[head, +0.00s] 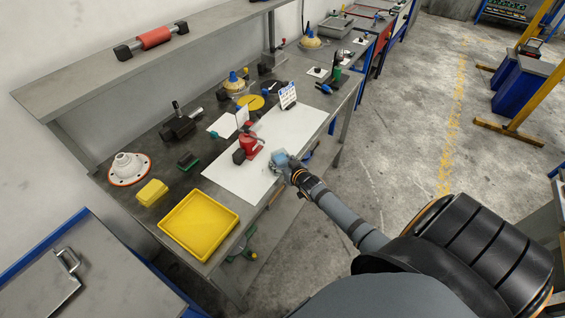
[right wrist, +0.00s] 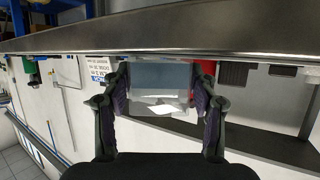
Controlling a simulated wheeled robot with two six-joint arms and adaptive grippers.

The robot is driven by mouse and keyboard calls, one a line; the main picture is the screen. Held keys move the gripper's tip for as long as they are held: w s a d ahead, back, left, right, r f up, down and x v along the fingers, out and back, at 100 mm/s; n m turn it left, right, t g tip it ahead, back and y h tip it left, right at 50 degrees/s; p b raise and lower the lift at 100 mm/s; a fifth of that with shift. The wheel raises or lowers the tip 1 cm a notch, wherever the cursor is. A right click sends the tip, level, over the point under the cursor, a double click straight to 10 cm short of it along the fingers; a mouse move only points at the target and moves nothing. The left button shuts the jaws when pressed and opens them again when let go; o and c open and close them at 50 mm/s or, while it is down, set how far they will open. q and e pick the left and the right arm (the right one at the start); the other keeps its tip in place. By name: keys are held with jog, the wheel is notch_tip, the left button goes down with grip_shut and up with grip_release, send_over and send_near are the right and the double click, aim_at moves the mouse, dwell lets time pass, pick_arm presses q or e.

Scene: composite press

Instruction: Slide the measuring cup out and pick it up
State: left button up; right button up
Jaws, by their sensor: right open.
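The measuring cup (head: 280,158) is a pale blue, see-through cup at the front edge of the bench, by the edge of the white sheet (head: 246,172). My right gripper (head: 287,168) reaches it from the front right side. In the right wrist view the fingers of the right gripper (right wrist: 161,85) are open, one on each side of the see-through cup (right wrist: 160,100). I cannot tell whether the fingers touch it. The cup's base is hard to make out. My left gripper is not in view.
A red press tool (head: 249,146) stands on the white sheet, left of the cup. A small sign (head: 287,95) stands behind. A yellow tray (head: 198,224) and a yellow box (head: 152,192) lie nearer on the bench.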

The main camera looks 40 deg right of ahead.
jog(key=o, duration=0.3)
jog(key=shift+s, duration=0.1)
jog(key=v, duration=1.2)
jog(key=s+d+f+g, duration=0.1)
jog(key=s+f+g, duration=0.1)
jog(key=s+f, duration=0.5)
jog(key=s+d+f+g+h, duration=0.1)
jog(key=s+d+f+g, duration=0.15)
jog(key=f, duration=0.85)
jog(key=s+d+f+g, duration=0.1)
jog(key=s+f+g, duration=0.1)
jog(key=s+f, duration=0.6)
jog(key=s+a+f+n+g+y, duration=0.1)
jog(key=s+a+f+g, duration=0.1)
jog(key=s+a+f, duration=0.4)
jog(key=s+a+f+g+b, duration=0.1)
jog(key=s+a+f+g, duration=0.2)
jog(key=s+a+f, duration=0.3)
jog(key=s+f, duration=0.4)
jog(key=s, duration=0.3)
jog(key=shift+s+a+n+g+y, duration=0.2)
jog(key=shift+n+g+y, duration=0.15)
jog(key=shift+n+y, duration=0.05)
